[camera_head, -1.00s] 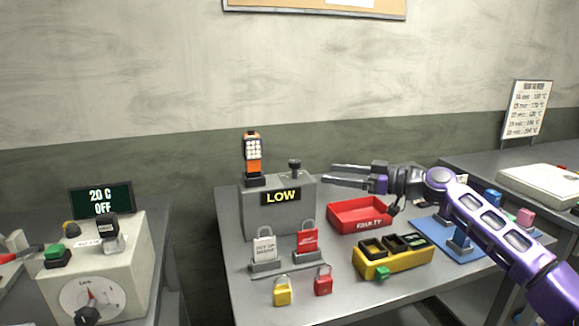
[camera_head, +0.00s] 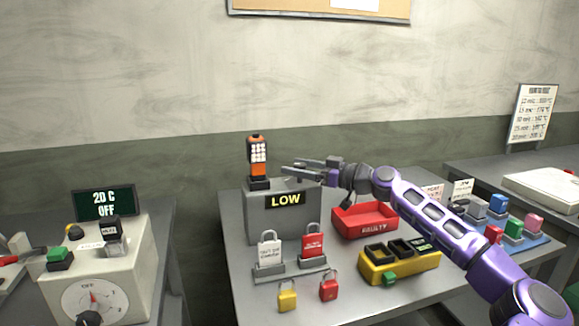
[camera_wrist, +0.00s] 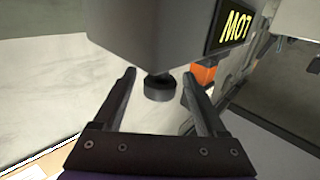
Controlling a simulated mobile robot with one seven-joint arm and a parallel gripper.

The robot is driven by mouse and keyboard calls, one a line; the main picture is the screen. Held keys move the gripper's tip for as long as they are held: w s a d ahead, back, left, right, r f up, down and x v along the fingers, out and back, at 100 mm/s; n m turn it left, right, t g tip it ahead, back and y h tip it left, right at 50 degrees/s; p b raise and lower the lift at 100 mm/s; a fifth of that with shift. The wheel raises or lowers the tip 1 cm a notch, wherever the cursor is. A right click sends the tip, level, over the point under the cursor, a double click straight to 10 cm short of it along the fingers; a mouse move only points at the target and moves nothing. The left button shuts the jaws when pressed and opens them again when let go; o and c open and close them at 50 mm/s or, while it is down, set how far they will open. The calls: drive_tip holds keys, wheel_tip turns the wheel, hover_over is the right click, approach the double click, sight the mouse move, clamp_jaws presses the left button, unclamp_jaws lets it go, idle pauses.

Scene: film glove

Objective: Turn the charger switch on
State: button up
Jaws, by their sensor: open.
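The charger is a grey box (camera_head: 270,222) with a yellow LOW display (camera_head: 285,199). In the wrist view the charger (camera_wrist: 150,30) shows upside down at the top. Its switch is a dark round knob on a short stem (camera_wrist: 160,88) on the box's top. In the head view my gripper covers this switch. My gripper (camera_head: 288,172) is open over the right part of the charger's top. In the wrist view its fingers stand on either side of the knob, with visible gaps; I cannot tell whether either touches it.
An orange handheld device (camera_head: 257,156) stands upright on the charger's left, close to my fingertips. Two padlocks on stands (camera_head: 270,252) are in front. A red FAULTY tray (camera_head: 365,222) and a yellow case (camera_head: 400,266) lie to the right. The wall is behind.

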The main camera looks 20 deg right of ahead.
drive_tip(key=shift+x, duration=1.3)
clamp_jaws()
